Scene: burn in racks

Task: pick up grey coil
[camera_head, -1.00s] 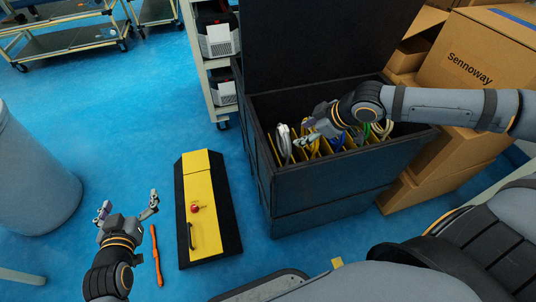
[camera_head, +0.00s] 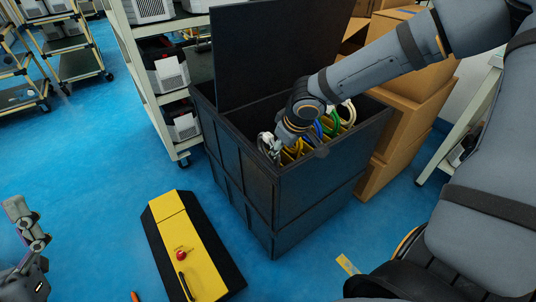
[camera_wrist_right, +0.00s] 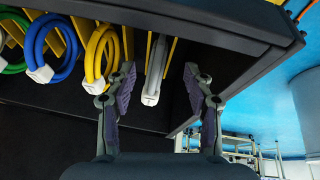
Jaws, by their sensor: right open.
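The grey coil (camera_wrist_right: 155,70) hangs at the end of a row of coils inside the black bin. In the right wrist view it lies between the two spread fingers of my right gripper (camera_wrist_right: 160,105), with gaps on both sides. In the head view the grey coil (camera_head: 267,147) shows at the bin's left front corner, partly hidden by my right gripper (camera_head: 283,140), which reaches down into the bin. My left gripper (camera_head: 32,235) is at the left edge, partly cut off; its opening cannot be made out.
Yellow (camera_wrist_right: 101,55), blue (camera_wrist_right: 50,47) and green (camera_wrist_right: 12,45) coils hang beside the grey one, between yellow dividers. The black bin (camera_head: 325,175) has a raised lid (camera_head: 275,50). A yellow-black case (camera_head: 190,250) lies on the floor. Cardboard boxes (camera_head: 410,105) stand right of the bin.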

